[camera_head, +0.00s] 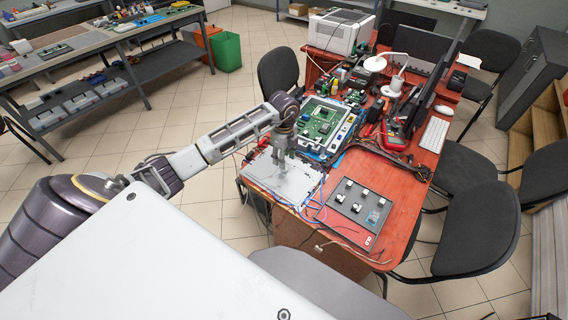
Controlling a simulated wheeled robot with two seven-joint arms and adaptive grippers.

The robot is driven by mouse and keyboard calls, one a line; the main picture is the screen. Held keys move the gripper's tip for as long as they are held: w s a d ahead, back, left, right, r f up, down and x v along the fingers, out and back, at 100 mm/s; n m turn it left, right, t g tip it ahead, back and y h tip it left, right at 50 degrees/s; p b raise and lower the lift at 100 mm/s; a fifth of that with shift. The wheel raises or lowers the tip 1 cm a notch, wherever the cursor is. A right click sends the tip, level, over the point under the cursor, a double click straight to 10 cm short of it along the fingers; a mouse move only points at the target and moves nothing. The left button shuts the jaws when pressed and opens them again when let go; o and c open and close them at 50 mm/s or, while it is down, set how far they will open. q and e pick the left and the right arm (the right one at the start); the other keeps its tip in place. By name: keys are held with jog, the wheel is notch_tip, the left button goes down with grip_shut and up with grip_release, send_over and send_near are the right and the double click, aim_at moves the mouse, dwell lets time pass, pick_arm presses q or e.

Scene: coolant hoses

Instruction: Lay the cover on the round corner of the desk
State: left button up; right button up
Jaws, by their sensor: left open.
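A flat light grey plate (294,186), which looks like the cover, lies on the near left part of the red desk (399,215). My left gripper (281,166) points down over the plate and is open. I cannot tell whether its fingertips touch the plate, and the arm hides part of the plate's far edge. The desk's round corner (384,264) is at the near right end, beyond a dark panel. My right gripper is not in view.
An open case with a green circuit board (318,122) stands behind. Black chairs (462,213) crowd the desk's right side.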

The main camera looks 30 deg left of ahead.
pick_arm(q)
notch_tip(320, 180, up, 6)
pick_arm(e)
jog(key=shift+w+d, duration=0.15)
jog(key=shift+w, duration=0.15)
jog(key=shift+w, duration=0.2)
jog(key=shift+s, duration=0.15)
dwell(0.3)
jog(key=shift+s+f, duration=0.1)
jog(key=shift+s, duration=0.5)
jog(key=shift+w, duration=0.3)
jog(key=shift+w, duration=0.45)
